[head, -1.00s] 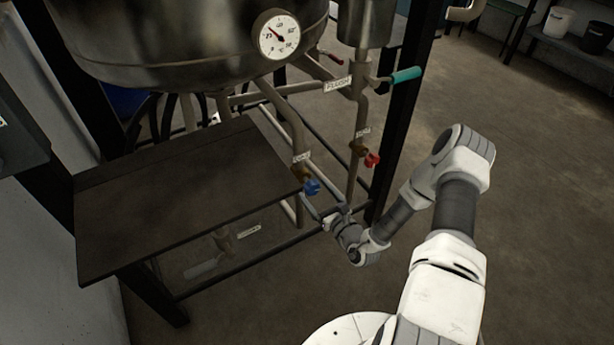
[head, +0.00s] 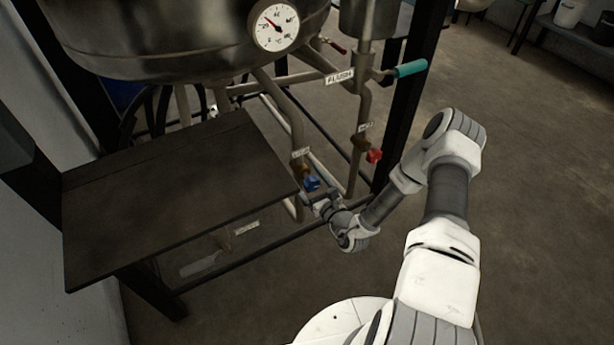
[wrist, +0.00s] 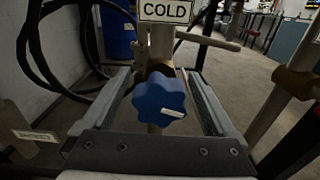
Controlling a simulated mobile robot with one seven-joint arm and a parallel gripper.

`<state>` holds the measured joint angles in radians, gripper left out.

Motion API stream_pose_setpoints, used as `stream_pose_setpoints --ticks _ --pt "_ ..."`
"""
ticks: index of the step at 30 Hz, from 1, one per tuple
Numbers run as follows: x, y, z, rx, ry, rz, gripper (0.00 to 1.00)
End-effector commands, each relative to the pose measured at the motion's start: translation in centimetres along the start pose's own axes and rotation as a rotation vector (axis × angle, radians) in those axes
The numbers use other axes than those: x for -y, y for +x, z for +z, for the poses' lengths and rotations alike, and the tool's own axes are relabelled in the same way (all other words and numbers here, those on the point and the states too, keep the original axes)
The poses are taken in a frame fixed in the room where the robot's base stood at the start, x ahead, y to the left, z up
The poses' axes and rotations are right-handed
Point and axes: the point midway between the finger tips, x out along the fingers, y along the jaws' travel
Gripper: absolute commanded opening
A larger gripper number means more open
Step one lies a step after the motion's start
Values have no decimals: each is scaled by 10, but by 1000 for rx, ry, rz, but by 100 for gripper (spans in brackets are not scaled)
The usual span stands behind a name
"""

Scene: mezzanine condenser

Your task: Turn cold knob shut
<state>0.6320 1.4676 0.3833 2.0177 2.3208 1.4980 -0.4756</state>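The blue cold knob (head: 312,184) sits on a brass valve on a thin pipe, just off the dark shelf's right corner. In the wrist view the lobed blue knob (wrist: 160,98), with a small white mark on its face, sits under a "COLD" label (wrist: 165,11). My gripper (head: 315,195) is right at the knob in the head view. In the wrist view my gripper (wrist: 160,90) is open, with one finger on each side of the knob and a visible gap to both. The knob's rear is hidden.
A red knob (head: 374,156) is on the pipe to the right. A teal handle (head: 410,68) sticks out above it by a "FLUSH" label (head: 340,77). The dark shelf (head: 170,195) lies left of my gripper. A dark frame post (head: 405,110) stands behind my arm. Open floor lies right.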

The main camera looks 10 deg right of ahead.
Motion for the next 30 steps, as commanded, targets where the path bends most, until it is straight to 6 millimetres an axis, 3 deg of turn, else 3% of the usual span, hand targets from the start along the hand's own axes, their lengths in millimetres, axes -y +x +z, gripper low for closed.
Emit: stream_pose_setpoints --ticks 2,14,23,30 --pt "0 0 0 0 0 0 80" --pt "0 0 0 0 0 0 8" --pt "0 0 1 0 36 -1 7" --pt "1 0 2 1 170 -2 7"
